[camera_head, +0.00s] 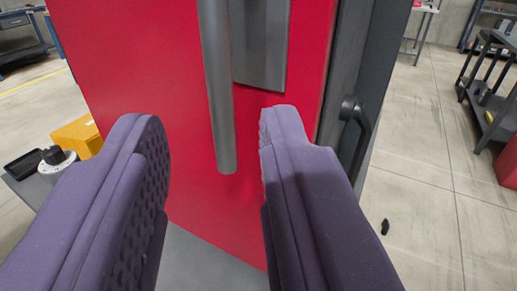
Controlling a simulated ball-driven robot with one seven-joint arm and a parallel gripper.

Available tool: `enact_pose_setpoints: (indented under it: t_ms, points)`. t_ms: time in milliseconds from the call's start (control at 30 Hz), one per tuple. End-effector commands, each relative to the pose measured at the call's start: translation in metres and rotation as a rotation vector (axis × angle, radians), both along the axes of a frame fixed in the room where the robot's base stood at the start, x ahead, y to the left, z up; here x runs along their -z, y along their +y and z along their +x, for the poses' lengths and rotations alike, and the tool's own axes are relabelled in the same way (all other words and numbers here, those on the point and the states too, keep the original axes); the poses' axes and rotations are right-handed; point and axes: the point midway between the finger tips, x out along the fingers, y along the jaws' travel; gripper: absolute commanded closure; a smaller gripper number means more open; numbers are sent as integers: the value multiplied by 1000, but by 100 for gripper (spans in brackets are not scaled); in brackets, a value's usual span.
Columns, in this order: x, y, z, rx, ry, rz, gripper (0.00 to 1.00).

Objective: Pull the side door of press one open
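The red door (130,60) of a press fills the middle of the view. A grey vertical bar handle (217,90) runs down it and ends at a rounded lower tip. A grey plate (262,45) sits on the door just right of the bar. My gripper (213,140) is open, with its two purple padded fingers spread wide. The lower end of the bar shows between the fingertips, nearer the right finger. I cannot tell how far in depth the fingers are from the bar. A dark grey frame with a black curved handle (355,130) stands to the right.
A grey surface at left holds a yellow block (80,136) and a round black and grey part (56,161). A dark cart (490,100) stands at right. A small black object (385,227) lies on the tiled floor (430,190), which is otherwise mostly clear there.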

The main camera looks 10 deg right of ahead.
Motion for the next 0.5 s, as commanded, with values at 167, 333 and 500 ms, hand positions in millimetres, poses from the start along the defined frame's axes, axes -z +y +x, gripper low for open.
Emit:
enact_pose_setpoints:
  t_ms: [167,333,500]
  points:
    - [6,-1,19,5,-7,3,66]
    - [7,-3,51,5,-6,3,66]
    - [5,-3,71,5,-6,3,66]
